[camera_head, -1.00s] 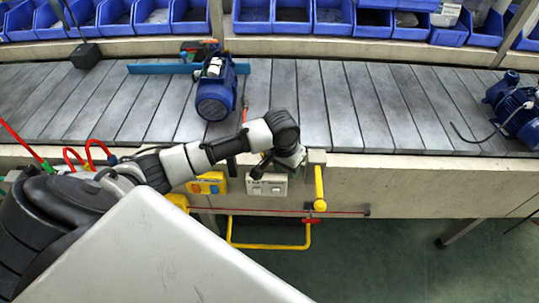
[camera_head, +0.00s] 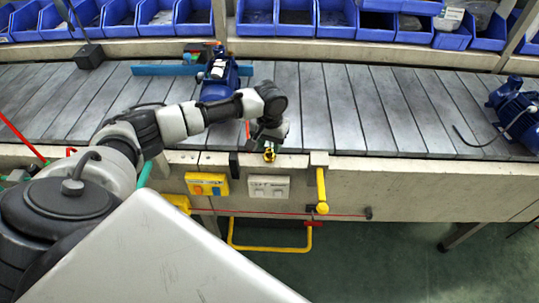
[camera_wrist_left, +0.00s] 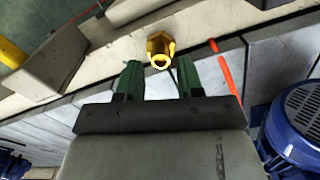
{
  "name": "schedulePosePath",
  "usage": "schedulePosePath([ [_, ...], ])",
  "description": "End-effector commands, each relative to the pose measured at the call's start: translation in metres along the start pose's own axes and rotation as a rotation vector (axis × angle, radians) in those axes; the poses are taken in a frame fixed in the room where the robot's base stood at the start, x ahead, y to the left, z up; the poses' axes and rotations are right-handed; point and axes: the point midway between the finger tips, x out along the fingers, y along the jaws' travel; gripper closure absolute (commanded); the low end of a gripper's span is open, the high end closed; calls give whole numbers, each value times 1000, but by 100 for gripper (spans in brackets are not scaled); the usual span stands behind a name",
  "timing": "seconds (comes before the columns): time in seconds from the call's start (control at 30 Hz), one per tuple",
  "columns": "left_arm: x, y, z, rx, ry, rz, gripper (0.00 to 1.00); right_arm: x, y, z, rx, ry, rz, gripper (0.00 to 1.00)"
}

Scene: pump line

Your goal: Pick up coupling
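The coupling (camera_wrist_left: 160,48) is a small brass-yellow hex fitting with a round opening. It sits on the pale ledge along the conveyor's near edge, and shows as a small yellow spot (camera_head: 269,156) in the head view. My left gripper (camera_wrist_left: 158,72) has two green fingers, spread apart with nothing between them. In the wrist view the coupling appears just beyond the fingertips, roughly centred on the gap. In the head view my left gripper (camera_head: 268,146) is beside the coupling, with its fingers mostly hidden. My right gripper is not in view.
A blue motor pump (camera_head: 219,85) stands on the slatted conveyor (camera_head: 320,110), partly behind my left arm; another (camera_head: 515,110) is at right. A red rod (camera_wrist_left: 226,75) lies near the coupling. Blue bins (camera_head: 337,17) line the back. A yellow handle (camera_head: 321,188) projects in front.

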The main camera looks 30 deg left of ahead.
Motion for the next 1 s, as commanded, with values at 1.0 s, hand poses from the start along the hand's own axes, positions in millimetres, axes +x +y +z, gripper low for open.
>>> schedulePosePath([
  [1.0,30,-1,-1,1,1,1,100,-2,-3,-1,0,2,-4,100],
])
